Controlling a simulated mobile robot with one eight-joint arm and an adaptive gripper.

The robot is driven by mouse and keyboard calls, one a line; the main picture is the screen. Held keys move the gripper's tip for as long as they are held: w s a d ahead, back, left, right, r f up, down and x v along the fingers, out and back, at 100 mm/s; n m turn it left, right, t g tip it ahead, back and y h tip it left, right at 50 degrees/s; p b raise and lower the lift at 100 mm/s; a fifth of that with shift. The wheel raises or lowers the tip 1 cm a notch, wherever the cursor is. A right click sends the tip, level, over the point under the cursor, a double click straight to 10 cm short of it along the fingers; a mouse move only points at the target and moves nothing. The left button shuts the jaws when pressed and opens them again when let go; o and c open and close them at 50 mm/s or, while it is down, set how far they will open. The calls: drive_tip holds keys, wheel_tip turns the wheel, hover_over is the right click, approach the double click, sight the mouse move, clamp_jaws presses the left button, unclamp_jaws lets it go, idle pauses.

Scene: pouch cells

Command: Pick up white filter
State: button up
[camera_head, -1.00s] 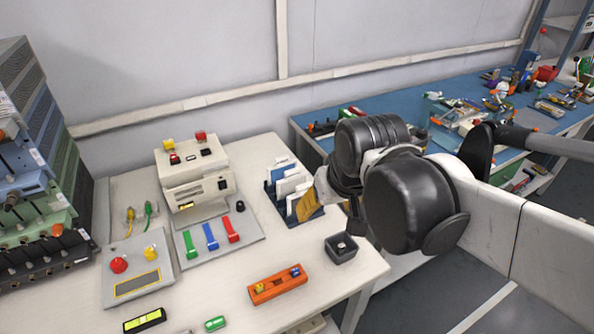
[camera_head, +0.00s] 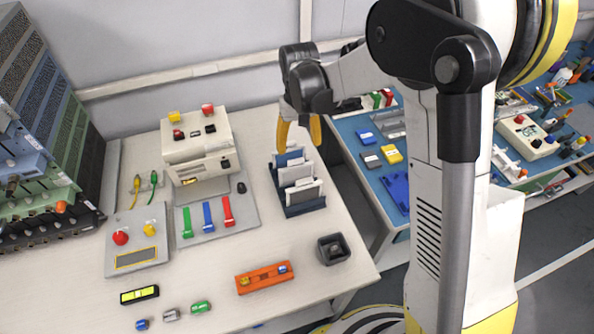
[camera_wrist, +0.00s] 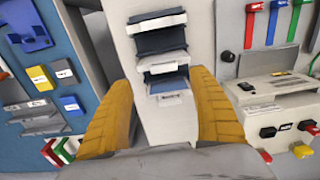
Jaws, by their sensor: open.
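A dark blue slotted rack (camera_head: 305,210) on the white table holds several upright thin plates, white and grey. One white plate (camera_head: 296,174) stands in its middle, with a grey one in front. The frames do not show which white plate is the filter. My gripper (camera_head: 300,138) is open and empty, its yellow fingers pointing down above the rack's back end. In the wrist view, my yellow fingers (camera_wrist: 160,85) stand apart on either side of the rack (camera_wrist: 158,42), whose white plate (camera_wrist: 165,68) lies between them in the picture. The lower parts of the plates are hidden in the slots.
A cream machine (camera_head: 197,140) with a panel of coloured levers stands left of the rack. A black open box (camera_head: 333,249) and an orange holder (camera_head: 264,277) lie toward the front. A blue table (camera_head: 374,165) is at right. Bare tabletop surrounds the rack.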

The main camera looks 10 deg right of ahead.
sight(296, 160)
wheel_tip(296, 160, down, 3)
drive_tip(key=shift+b, duration=0.35)
drive_tip(key=f, duration=0.1)
drive_tip(key=f+b, duration=0.1)
drive_tip(key=f, duration=0.1)
drive_tip(key=f+b, duration=0.1)
drive_tip(key=f, duration=0.1)
drive_tip(key=shift+a+f, duration=0.15)
drive_tip(key=shift+a, duration=0.2)
drive_tip(key=shift+c, duration=0.3)
drive_tip(key=c, duration=1.3)
